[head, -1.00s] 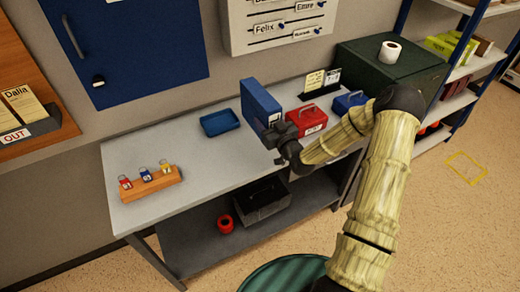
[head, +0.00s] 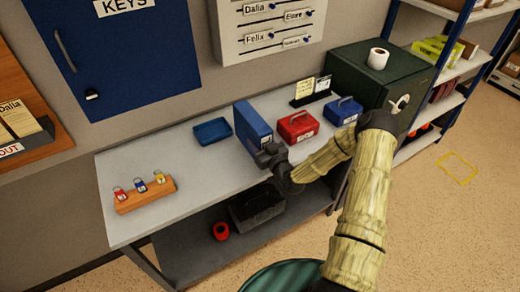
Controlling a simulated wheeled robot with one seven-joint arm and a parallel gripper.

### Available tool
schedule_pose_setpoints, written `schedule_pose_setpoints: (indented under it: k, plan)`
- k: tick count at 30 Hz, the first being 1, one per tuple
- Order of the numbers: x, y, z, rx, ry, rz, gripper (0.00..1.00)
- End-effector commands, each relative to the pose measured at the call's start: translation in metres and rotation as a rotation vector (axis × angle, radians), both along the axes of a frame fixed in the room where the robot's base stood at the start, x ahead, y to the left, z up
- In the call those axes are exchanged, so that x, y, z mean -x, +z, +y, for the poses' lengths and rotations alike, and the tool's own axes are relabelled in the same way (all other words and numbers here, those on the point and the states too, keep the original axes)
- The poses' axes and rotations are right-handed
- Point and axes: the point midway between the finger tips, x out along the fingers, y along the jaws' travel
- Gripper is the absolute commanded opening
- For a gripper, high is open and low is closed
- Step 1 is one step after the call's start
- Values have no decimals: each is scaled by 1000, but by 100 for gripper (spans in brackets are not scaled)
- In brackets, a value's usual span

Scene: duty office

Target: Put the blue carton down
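The blue carton (head: 252,126) is upright at the middle of the grey table (head: 205,175), between the blue tray and the red cash box. My gripper (head: 266,155) is at the carton's near lower edge and appears shut on it. The fingers and wrist hide that lower corner. The carton's base looks at or very close to the tabletop; I cannot tell if it touches.
A blue tray (head: 212,131) lies left of the carton. A red cash box (head: 298,127) and a blue one (head: 343,111) stand to the right. The tabletop between block and carton is clear.

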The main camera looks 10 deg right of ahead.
Motion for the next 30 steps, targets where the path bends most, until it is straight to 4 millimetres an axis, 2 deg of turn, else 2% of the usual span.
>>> schedule_pose_setpoints:
  k: [5, 15, 28, 29, 30]
  plan:
    - [0, -2, 0, -2, 0, -3, 9]
    - [0, -37, 1, -1, -1, -4, 9]
    - [0, -44, 1, 0, 1, -4, 9]
    - [0, -44, 0, 0, 1, 0, 56]
    - [0, -44, 0, 0, 1, 0, 64]
